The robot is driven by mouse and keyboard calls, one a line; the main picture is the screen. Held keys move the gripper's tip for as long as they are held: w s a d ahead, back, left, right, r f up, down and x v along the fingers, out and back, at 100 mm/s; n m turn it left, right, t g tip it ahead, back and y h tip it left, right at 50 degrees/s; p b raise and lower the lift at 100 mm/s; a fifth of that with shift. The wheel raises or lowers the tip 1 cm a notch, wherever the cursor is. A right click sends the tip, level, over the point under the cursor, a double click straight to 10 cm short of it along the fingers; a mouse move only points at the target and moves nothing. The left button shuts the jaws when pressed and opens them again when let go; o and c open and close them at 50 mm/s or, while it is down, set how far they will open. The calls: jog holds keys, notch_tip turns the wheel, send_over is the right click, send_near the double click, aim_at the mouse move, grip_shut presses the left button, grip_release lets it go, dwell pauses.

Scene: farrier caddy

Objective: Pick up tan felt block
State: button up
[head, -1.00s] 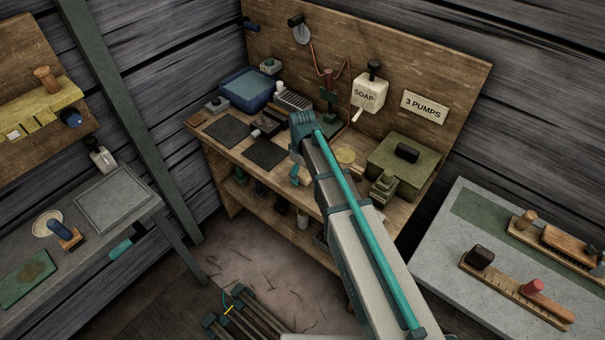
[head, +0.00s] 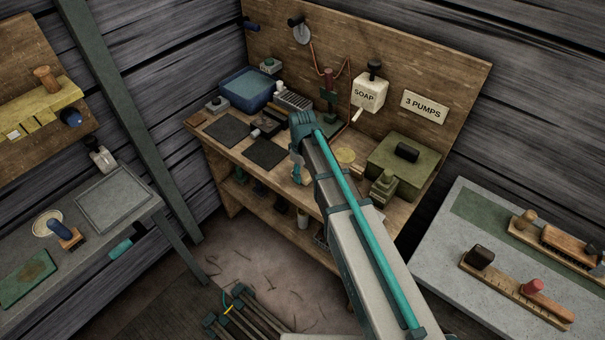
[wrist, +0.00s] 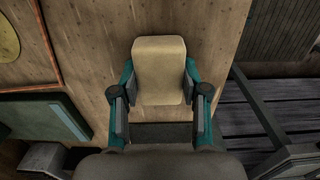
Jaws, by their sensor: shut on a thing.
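The tan felt block (wrist: 160,68) is a pale, rounded-edged block in the middle of the wrist view. My gripper (wrist: 160,84) has its teal fingers against the block's left and right sides and is shut on it. The block's far end sticks out past the fingertips. In the head view my gripper (head: 296,168) is over the front part of the wooden workbench, partly hidden by my arm. The block is too small and covered there to make out clearly.
The workbench (head: 228,149) carries a blue basin (head: 247,90), dark mats (head: 265,153) and a green box (head: 404,167). A soap dispenser (head: 369,93) hangs on the back board. Grey tables stand left (head: 115,200) and right (head: 440,247).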

jog(key=shift+r, duration=0.1)
jog(key=shift+r+b, duration=0.6)
jog(key=shift+r, duration=0.1)
jog(key=s+r+b, duration=0.4)
jog(key=s+r, duration=0.7)
jog(key=s, duration=0.3)
jog(key=shift+r, duration=0.2)
jog(key=o, duration=0.7)
grip_shut()
